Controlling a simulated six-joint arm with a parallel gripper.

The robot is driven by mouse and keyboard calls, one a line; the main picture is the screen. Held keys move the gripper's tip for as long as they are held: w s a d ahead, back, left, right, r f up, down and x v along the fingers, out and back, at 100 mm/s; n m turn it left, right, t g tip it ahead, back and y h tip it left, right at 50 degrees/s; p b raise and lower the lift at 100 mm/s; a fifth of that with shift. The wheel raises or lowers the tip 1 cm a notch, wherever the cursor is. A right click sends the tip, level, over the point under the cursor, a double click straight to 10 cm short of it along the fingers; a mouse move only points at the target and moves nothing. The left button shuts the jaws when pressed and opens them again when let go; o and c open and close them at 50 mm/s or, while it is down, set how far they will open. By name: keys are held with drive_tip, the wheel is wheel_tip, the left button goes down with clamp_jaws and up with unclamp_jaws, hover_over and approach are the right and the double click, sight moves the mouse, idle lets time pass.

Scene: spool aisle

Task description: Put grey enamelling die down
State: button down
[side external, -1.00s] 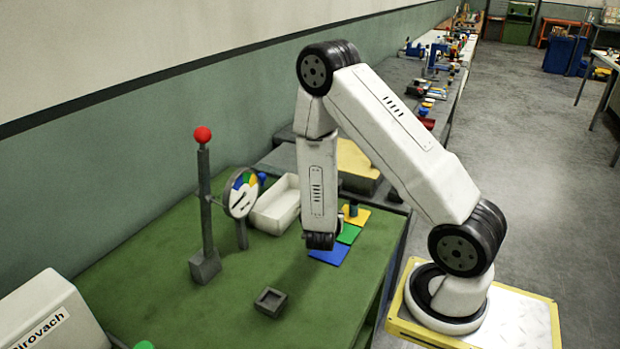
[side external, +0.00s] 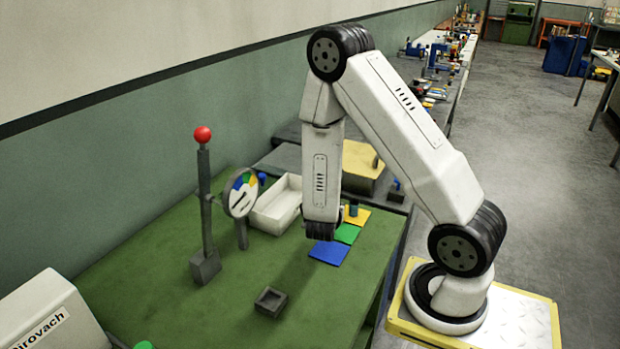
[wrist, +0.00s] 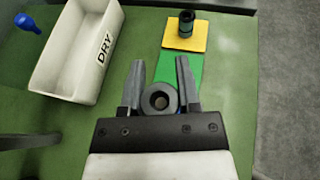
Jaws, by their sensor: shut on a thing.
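My gripper (wrist: 160,70) points down over the bench and is shut on the grey enamelling die (wrist: 160,100), a round piece with a dark centre hole. The die sits between the two fingers in the wrist view. It hangs over the near part of the green pad (wrist: 183,72); its height above it is hard to judge. In the side view my gripper (side external: 320,230) is beside the green pad (side external: 347,234) and the blue pad (side external: 328,253), and the die cannot be made out.
A dark cylinder (wrist: 186,22) stands on the yellow pad (wrist: 172,42) beyond. A white tray marked DRY (wrist: 65,75) lies to the left. A post with a red ball (side external: 203,135), a round dial (side external: 240,195) and a small grey square holder (side external: 270,302) stand on the green bench top.

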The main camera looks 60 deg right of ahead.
drive_tip(key=w+d+r+n+t+y, duration=0.1)
drive_tip(key=w+r+n+t+y, duration=0.1)
drive_tip(key=w+r+n+t, duration=0.2)
drive_tip(key=w+r, duration=0.2)
drive_tip(key=w, duration=0.2)
drive_tip(key=shift+w+d+r+t, duration=0.3)
drive_tip(key=shift+d, duration=0.05)
hover_over(281, 208)
wheel_tip(281, 208, down, 9)
drive_tip(key=shift+s+a+f, duration=0.15)
drive_tip(key=shift+a+f, duration=0.05)
idle(0.3)
drive_tip(key=shift+w+d+f, duration=0.1)
drive_tip(key=shift+w+f, duration=0.15)
drive_tip(key=shift+f, duration=1.55)
drive_tip(key=shift+s+f, duration=0.1)
drive_tip(key=shift+f, duration=0.6)
